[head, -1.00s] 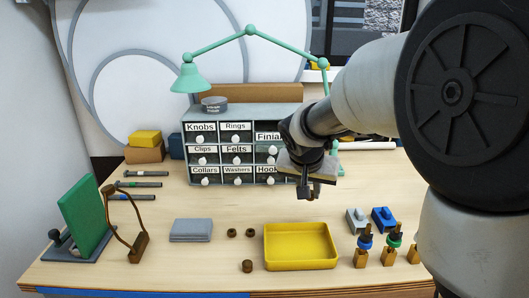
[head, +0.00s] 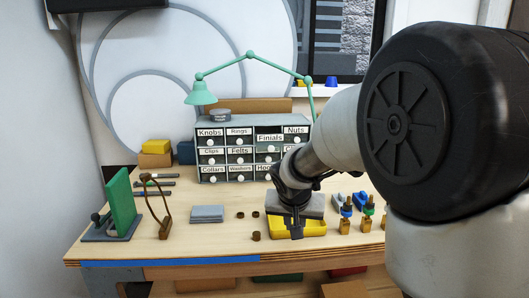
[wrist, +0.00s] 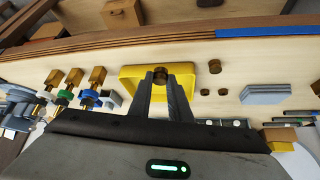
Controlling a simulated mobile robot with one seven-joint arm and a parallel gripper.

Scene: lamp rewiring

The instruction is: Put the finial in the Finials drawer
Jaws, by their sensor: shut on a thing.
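My gripper (wrist: 162,82) is shut on a small brown, roundish finial (wrist: 160,74), seen between its fingertips in the wrist view. In the head view my gripper (head: 296,232) is in front of the yellow tray (head: 318,228) and hides part of it; the finial is hard to make out there. The Finials drawer (head: 270,139) is in the top row of the grey cabinet (head: 255,121). It looks pulled out, with a dark opening above its label. My arm hides part of the cabinet's lower right.
Several small brown pieces (head: 256,236) lie left of the tray. A grey block (head: 207,213), a green panel (head: 122,203) and a brown hoop (head: 163,225) stand further left. Blue and green-collared sockets (head: 346,212) stand right of the tray. A teal lamp (head: 202,93) arches over the cabinet.

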